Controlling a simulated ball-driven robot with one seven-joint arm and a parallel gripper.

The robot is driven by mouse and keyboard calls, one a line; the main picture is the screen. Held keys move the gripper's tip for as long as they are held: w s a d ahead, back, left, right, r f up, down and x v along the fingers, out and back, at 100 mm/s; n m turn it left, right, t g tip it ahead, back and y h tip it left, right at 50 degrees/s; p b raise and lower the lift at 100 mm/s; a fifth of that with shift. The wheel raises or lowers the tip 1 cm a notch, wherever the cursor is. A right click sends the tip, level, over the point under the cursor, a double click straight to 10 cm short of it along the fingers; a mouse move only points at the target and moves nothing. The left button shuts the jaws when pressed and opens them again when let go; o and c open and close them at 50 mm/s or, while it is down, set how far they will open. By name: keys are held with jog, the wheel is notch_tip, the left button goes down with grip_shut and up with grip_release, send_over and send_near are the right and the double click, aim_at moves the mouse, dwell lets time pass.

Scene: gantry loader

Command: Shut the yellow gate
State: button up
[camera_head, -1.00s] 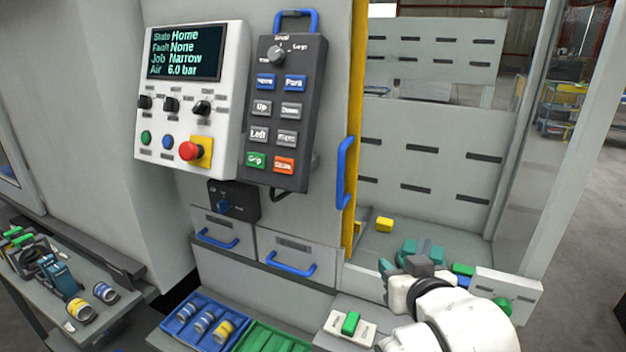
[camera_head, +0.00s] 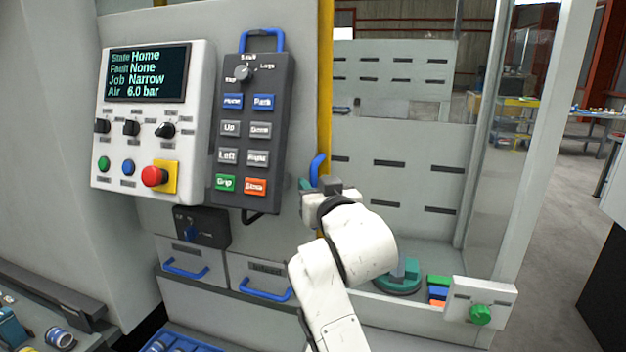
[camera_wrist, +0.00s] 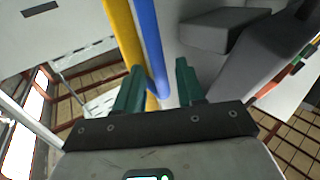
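The gate's yellow edge (camera_head: 325,90) stands upright at the left side of the loader's opening, and the opening to its right is uncovered. Its blue handle (camera_head: 317,168) shows only in its upper part in the head view; my arm hides the rest. My gripper (camera_head: 308,184) is at the handle, mostly hidden behind my wrist. In the wrist view my gripper (camera_wrist: 160,76) has its green fingers apart. The blue handle bar (camera_wrist: 150,45) runs into the gap between them, nearer the left finger, with the yellow edge (camera_wrist: 124,35) beside it. Contact cannot be told.
A control panel (camera_head: 150,125) and a dark button pendant (camera_head: 250,125) hang left of the gate. Two drawers with blue handles (camera_head: 264,289) are below. Inside the opening lie a teal round part (camera_head: 398,283) and coloured blocks (camera_head: 438,289). A clear post stands right.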

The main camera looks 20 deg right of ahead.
jog(key=shift+w+d, duration=0.1)
jog(key=shift+w, duration=0.95)
jog(key=shift+c, duration=0.3)
grip_shut()
